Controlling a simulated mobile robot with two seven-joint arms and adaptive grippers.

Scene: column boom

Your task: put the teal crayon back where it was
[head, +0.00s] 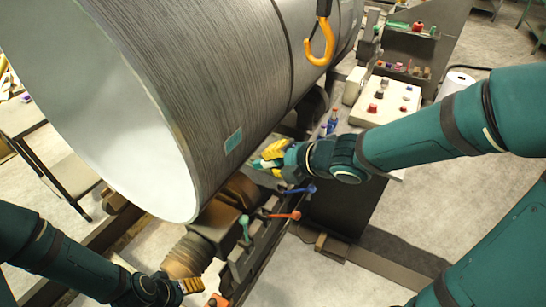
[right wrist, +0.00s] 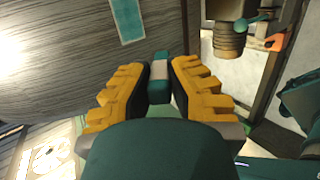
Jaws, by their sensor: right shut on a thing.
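My right gripper (head: 268,157) is beside the lower right flank of the big grey cylinder, its yellow fingers closed on a small teal piece, the teal crayon (head: 259,165).
The large cylinder (head: 215,75) has a teal patch (head: 233,140) on its side. A yellow hook (head: 320,42) hangs above. Levers with red (head: 285,215) and blue ends stand below my right gripper. A pale control panel (head: 385,98) with buttons and a shelf of small items are behind.

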